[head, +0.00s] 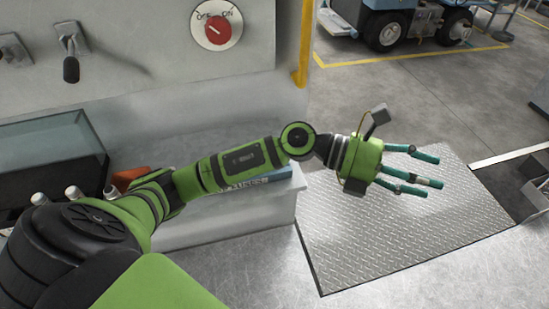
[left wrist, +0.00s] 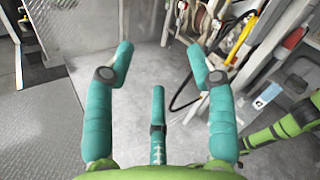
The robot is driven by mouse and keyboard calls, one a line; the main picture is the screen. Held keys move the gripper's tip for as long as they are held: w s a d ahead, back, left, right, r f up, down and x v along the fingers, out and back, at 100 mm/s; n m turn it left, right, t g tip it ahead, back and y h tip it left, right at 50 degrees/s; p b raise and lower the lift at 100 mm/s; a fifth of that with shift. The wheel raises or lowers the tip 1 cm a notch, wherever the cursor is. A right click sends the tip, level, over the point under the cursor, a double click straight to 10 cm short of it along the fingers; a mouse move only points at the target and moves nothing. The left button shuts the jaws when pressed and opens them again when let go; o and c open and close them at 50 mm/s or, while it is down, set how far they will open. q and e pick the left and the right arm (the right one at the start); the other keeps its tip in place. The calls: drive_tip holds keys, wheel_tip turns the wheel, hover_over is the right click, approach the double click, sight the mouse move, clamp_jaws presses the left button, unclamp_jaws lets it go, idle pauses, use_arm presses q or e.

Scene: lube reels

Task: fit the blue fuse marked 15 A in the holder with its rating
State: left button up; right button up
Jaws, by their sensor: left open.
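My left gripper (head: 430,175) is open and empty, its teal fingers spread and pointing right, above the metal tread plate on the floor. In the left wrist view its fingers (left wrist: 160,65) have nothing between them. A blue-edged box or tray lettered FUSES (head: 258,186) sits on a pale ledge, partly hidden behind my left arm. I see no blue fuse and no fuse holder in either view. My right gripper is not in view.
A grey panel with a red OFF/ON rotary switch (head: 217,30) and black levers (head: 70,68) stands behind. A dark glass-fronted case (head: 50,155) is at left. The tread plate (head: 390,240) is clear. Hoses and reels (left wrist: 210,30) show in the left wrist view.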

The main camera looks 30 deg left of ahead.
use_arm(q)
drive_tip(key=w+a+f+m+g+y, duration=0.3)
drive_tip(key=a+f+m+y, duration=0.3)
drive_tip(key=a+f+y, duration=0.55)
drive_tip(key=a+y, duration=0.2)
drive_tip(key=a, duration=0.4)
drive_tip(key=a+r+y, duration=0.1)
drive_tip(key=a+y, duration=0.1)
drive_tip(key=a, duration=0.5)
drive_tip(key=a+r+g+y, duration=0.1)
drive_tip(key=a+y, duration=0.1)
drive_tip(key=a, duration=0.4)
drive_tip(key=shift+a+r+n, duration=0.15)
drive_tip(key=shift+a+n, duration=0.2)
drive_tip(key=shift+n, duration=0.05)
drive_tip(key=f+p, duration=0.2)
drive_tip(key=f, duration=0.4)
drive_tip(key=shift+a+p, duration=0.2)
drive_tip(key=shift+p, duration=0.1)
drive_tip(key=shift+f, duration=0.45)
clamp_jaws()
